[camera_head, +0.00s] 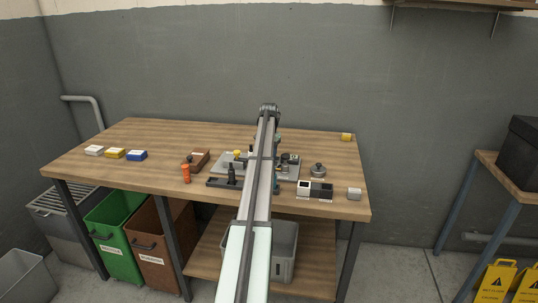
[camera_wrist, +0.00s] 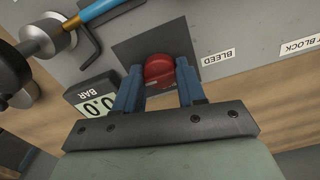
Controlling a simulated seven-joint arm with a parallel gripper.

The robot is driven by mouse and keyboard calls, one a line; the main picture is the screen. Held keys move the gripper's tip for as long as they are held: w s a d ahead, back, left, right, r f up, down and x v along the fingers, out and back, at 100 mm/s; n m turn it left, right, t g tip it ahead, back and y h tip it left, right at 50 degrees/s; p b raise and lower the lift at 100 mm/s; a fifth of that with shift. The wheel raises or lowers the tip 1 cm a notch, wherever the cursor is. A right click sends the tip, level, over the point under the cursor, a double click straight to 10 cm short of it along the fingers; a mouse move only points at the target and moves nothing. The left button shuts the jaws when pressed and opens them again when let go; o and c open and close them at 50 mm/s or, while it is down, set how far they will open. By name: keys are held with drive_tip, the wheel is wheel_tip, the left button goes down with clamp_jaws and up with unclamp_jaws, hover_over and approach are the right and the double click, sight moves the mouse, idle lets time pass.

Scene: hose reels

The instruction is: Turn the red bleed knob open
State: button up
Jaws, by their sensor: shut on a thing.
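In the wrist view the red bleed knob (camera_wrist: 159,69) sits on a dark square patch of a grey plate, beside a white label reading BLEED. My gripper (camera_wrist: 160,80) has its two blue fingers on either side of the knob, shut on it. Part of the knob's sides is hidden by the fingers. In the head view my arm reaches over the grey plate (camera_head: 289,172) on the wooden workbench and hides the knob.
A gauge marked BAR (camera_wrist: 97,102) reading 0.0 stands close left of my gripper. A metal fitting with a blue hose (camera_wrist: 100,9) is at upper left. On the bench (camera_head: 150,167) are an orange bottle (camera_head: 186,173), small boxes and a round metal part (camera_head: 318,170).

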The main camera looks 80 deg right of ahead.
drive_tip(key=shift+a+f, duration=0.1)
idle(0.4)
drive_tip(key=o, duration=1.1)
drive_tip(key=shift+c, duration=0.2)
wheel_tip(320, 180, up, 14)
